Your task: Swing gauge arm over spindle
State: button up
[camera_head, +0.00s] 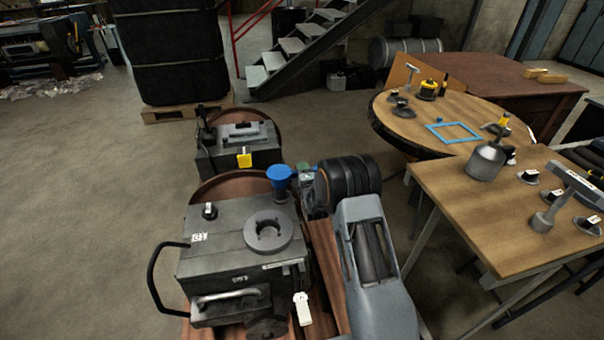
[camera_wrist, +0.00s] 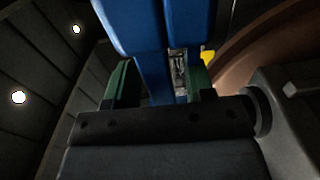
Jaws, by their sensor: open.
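The blue gauge arm (camera_head: 279,176) has a round, cup-like head and stands at the back right of a grey machine block. It also fills the upper middle of the wrist view (camera_wrist: 150,25). My gripper (camera_head: 305,172) is at its right side. In the wrist view, the green fingers of my gripper (camera_wrist: 160,82) stand apart on either side of a blue bar. I cannot tell whether they touch it. A grey ring (camera_head: 285,236) with a dark centre lies on the block, in front of the blue head. I cannot make out the spindle for certain.
Wooden tables (camera_head: 450,190) with tools are at right.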

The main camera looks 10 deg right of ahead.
jog(key=shift+c, duration=0.5)
grip_shut()
